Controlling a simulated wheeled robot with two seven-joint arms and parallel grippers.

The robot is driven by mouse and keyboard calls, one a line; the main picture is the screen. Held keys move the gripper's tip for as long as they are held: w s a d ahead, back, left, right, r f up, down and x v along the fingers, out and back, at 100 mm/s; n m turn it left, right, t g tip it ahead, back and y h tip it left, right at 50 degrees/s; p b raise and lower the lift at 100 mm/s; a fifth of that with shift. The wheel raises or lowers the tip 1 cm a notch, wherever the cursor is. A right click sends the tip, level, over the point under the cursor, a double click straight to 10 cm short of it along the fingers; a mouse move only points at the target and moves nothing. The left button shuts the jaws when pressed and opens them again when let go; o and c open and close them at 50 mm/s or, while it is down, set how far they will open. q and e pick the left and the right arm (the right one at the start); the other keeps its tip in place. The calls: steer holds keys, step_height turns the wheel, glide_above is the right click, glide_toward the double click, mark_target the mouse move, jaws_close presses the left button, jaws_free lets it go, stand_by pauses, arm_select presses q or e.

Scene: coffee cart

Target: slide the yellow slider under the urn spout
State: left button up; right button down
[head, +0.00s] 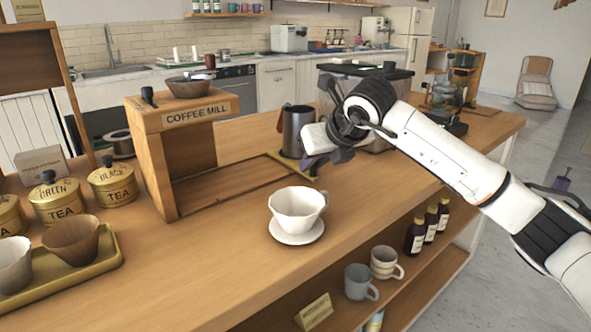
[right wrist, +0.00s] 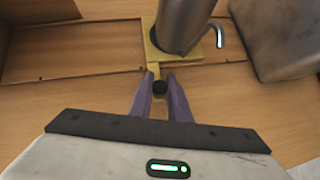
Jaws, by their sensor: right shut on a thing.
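The yellow slider (right wrist: 208,47) is a flat plate on the wooden counter, with a narrow handle and a dark knob (right wrist: 160,87). A dark metal jug (right wrist: 184,20) stands on the plate; it also shows in the head view (head: 296,130). My right gripper (right wrist: 160,84) is low over the counter with its purple fingers around the knob end of the handle. In the head view my right gripper (head: 314,164) hides much of the slider. A grey metal body with a black lid (head: 365,70) stands behind my right arm; I cannot make out a spout. My left gripper is not in view.
A wooden stand marked COFFEE MILL (head: 190,120) is left of the jug, by a recessed track in the counter. A white cup (head: 297,205) on a saucer (head: 299,239) stands in front. Tea tins (head: 115,185) and a tray (head: 105,262) are at the left.

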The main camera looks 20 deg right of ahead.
steer(key=w+d, duration=0.1)
steer(key=d, duration=0.2)
steer(key=w+d+p, duration=0.1)
steer(key=d, duration=0.3)
steer(key=w+d+p, duration=0.1)
steer(key=w+d, duration=0.1)
steer(key=d, duration=0.1)
steer(key=shift+d+r, duration=0.1)
steer(key=shift+d, duration=0.45)
steer(key=shift+r, duration=0.1)
steer(key=c, duration=1.7)
jaws_free()
steer(key=shift+d, duration=0.1)
steer(key=shift+o, duration=0.2)
steer(key=v, duration=1)
steer(key=shift+s, duration=0.1)
